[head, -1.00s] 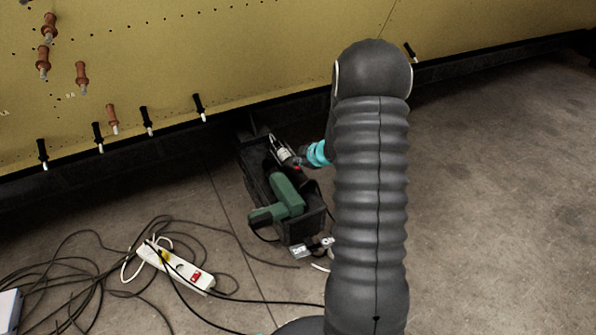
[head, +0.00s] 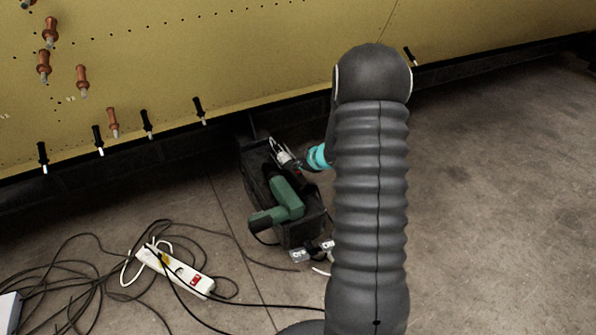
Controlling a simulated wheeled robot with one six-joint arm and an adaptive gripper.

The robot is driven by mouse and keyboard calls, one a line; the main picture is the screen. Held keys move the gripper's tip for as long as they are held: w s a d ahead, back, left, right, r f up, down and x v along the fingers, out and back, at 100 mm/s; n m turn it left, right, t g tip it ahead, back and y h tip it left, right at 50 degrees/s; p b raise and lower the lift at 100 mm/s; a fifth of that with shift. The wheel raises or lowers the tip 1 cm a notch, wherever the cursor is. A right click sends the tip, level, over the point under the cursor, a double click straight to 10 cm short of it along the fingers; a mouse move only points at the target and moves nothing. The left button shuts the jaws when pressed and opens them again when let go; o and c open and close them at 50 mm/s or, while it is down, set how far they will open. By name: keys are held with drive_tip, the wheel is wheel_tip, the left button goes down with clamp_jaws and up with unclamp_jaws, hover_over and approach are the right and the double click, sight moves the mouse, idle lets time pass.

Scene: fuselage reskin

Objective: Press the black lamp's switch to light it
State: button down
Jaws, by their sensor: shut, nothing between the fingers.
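My gripper (head: 281,151) shows small in the head view, left of the teal ring on my wrist, above the far part of a black open box (head: 308,231). Its fingers are shut and hold nothing. My grey ribbed arm blocks the view to its right. I cannot clearly pick out the black lamp or its switch; dark shapes around the box blend together. I cannot tell whether the gripper touches anything there.
A green power tool (head: 286,198) lies on the box. A white power strip (head: 176,270) with a red switch and tangled black cables (head: 85,275) lie on the floor at left. The yellow panel (head: 220,50) with its pins stands behind. Floor at right is clear.

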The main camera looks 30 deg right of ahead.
sight(299, 174)
drive_tip(key=shift+f, duration=0.15)
drive_tip(key=shift+f, duration=0.35)
idle(0.6)
drive_tip(key=shift+r, duration=0.15)
drive_tip(key=shift+r+p, duration=0.4)
drive_tip(key=shift+p, duration=0.1)
wheel_tip(299, 174, up, 6)
drive_tip(key=p, duration=0.6)
drive_tip(key=shift+s, duration=0.1)
drive_tip(key=shift+f, duration=0.1)
idle(0.4)
